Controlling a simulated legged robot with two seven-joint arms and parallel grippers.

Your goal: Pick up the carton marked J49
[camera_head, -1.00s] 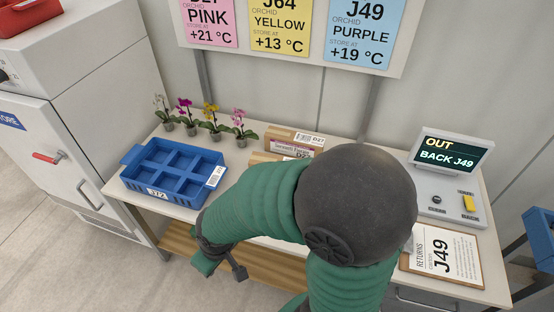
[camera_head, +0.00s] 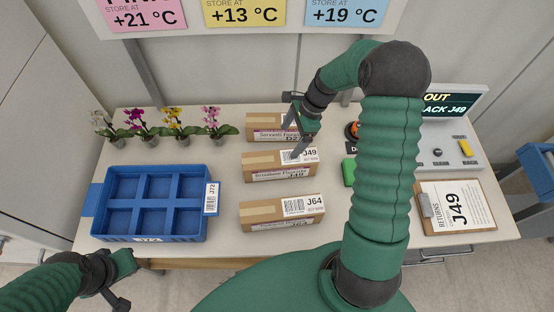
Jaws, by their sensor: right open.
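The carton marked J49 (camera_head: 258,168) is a brown box with a white label, lying on the bench in the middle of a column of three. The D27 carton (camera_head: 262,121) lies behind it and the J64 carton (camera_head: 262,214) in front. My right gripper (camera_head: 300,142) is open over the right part of the J49 carton, and a finger covers some of its top. I cannot tell whether it touches the carton. My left gripper (camera_head: 127,282) appears open and empty at the lower left, off the bench's front edge.
A blue divided crate (camera_head: 150,240) marked J72 stands on the left, with several potted orchids (camera_head: 173,125) behind it. A console (camera_head: 447,147) reading "OUT, BACK J49" and a returns clipboard (camera_head: 481,221) are on the right. A green object (camera_head: 348,171) lies beside my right arm.

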